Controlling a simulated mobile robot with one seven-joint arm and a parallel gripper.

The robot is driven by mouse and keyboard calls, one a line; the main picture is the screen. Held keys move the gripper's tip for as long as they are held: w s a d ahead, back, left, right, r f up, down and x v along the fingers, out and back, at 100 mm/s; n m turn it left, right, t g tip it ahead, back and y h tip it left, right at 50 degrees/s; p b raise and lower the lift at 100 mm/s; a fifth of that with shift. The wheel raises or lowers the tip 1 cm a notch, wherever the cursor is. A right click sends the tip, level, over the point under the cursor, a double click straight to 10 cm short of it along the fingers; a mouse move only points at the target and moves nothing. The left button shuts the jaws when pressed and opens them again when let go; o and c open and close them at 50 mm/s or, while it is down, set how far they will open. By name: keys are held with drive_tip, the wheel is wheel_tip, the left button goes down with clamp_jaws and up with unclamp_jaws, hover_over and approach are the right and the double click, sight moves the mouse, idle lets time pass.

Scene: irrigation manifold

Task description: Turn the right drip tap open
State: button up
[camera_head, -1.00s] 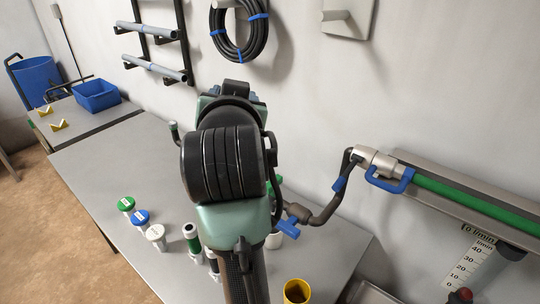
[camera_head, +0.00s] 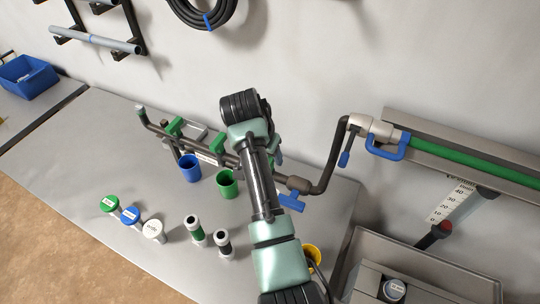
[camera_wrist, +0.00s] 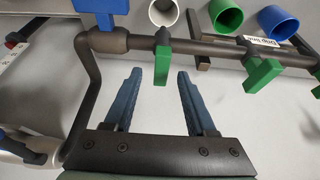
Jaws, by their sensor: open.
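The brown manifold pipe (camera_head: 228,159) runs along the back of the bench with green drip taps on it. The wrist view looks at it from the other side, so its left end there is the head view's right end. The right drip tap (camera_wrist: 162,62) is a green lever hanging across the pipe in the wrist view. My gripper (camera_wrist: 158,75) is open, its two dark blue fingers pointing at the pipe. The lever's end shows between the fingertips; I cannot tell any contact. Another green tap (camera_wrist: 263,72) is further right. In the head view my arm hides the gripper.
A blue-handled valve (camera_head: 290,202) sits on the pipe beside my arm. A blue cup (camera_head: 190,168) and a green cup (camera_head: 227,184) stand by the manifold; a white cup (camera_wrist: 163,12) shows in the wrist view. Capped containers and tubes stand in front. A metal sink (camera_head: 425,268) is at right.

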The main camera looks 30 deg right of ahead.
drive_tip(key=shift+x, duration=1.95)
drive_tip(key=shift+w, duration=0.1)
clamp_jaws()
